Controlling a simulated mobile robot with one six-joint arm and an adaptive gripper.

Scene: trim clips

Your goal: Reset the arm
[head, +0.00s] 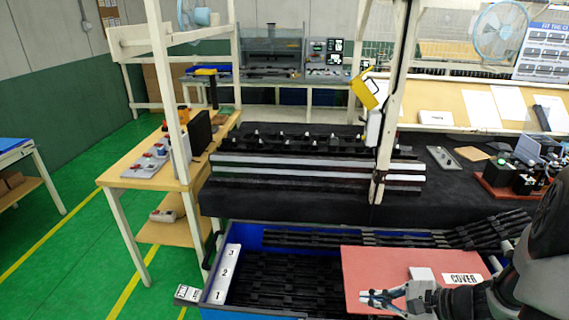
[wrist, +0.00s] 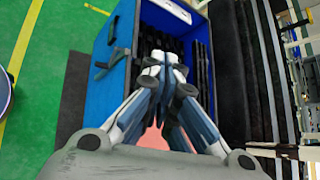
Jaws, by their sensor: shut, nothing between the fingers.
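My gripper (head: 372,298) is at the lower right of the head view, at the end of my dark arm, over a red cover board (head: 362,262). The gripper is shut and empty; its fingertips meet in the wrist view (wrist: 166,62). The board lies across the right part of a blue bin (head: 240,235) and carries a white "COVER" label. Black trim strips (head: 270,280) lie in the open left part of the bin. The blue bin also shows in the wrist view (wrist: 122,40), beyond and left of the fingers.
Behind the bin is a black-covered table (head: 300,209) with a rack of dark parts and pale rails (head: 310,170). A white post (head: 384,150) with a yellow tool (head: 366,90) rises there. A wooden side table (head: 130,178) stands left. Green floor at left is open.

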